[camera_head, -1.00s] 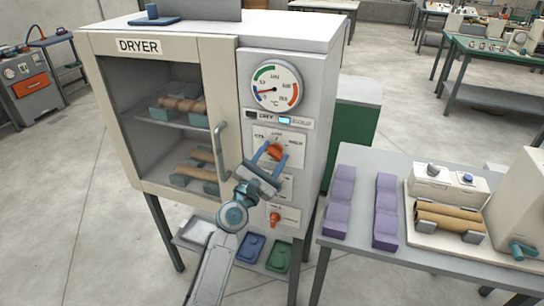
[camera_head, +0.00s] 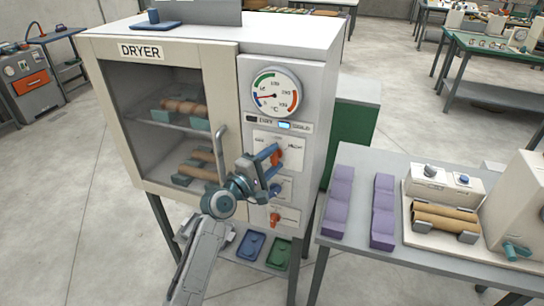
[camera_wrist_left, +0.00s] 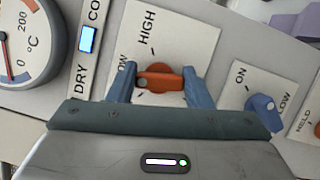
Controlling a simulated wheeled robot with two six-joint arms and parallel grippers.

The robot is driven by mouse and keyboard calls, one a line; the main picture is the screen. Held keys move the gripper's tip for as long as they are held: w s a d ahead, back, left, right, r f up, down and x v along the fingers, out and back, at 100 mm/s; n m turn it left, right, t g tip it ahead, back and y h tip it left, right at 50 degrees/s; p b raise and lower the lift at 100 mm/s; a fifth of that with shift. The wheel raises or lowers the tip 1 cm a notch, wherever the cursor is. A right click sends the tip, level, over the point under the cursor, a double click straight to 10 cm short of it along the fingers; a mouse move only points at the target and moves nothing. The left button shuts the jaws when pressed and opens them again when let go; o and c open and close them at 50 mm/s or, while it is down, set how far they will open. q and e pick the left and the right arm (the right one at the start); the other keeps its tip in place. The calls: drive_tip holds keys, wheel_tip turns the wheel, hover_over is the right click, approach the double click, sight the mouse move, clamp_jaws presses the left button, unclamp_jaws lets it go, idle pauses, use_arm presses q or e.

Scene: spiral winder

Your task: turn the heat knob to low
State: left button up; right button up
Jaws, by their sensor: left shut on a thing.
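The orange heat knob (camera_head: 278,155) sits on a white plate on the dryer's front, below the round temperature dial (camera_head: 271,93). In the left wrist view the knob (camera_wrist_left: 160,80) lies crosswise between my blue fingers. HIGH is printed above it. A label ending in "OW" is at its upper left, partly hidden by a finger. My left gripper (camera_head: 269,163) is shut on the knob, with its wrist rolled to the side; it also shows in the wrist view (camera_wrist_left: 159,88). I cannot tell exactly which mark the knob points to. My right gripper is out of view.
A blue knob (camera_wrist_left: 263,107) is beside the heat plate, and another orange knob (camera_head: 275,218) is lower on the panel. The dryer's door handle (camera_head: 220,155) stands out just left of my gripper. A table with purple blocks (camera_head: 338,201) stands at the right.

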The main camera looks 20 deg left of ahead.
use_arm(q)
drive_tip(key=shift+m+g+p, duration=0.5)
drive_tip(key=shift+m, duration=0.5)
drive_tip(key=o, duration=1)
drive_tip(key=b+v, duration=0.2)
drive_tip(key=v, duration=0.8)
drive_tip(key=shift+s+b, duration=0.35)
drive_tip(key=shift+s, duration=0.05)
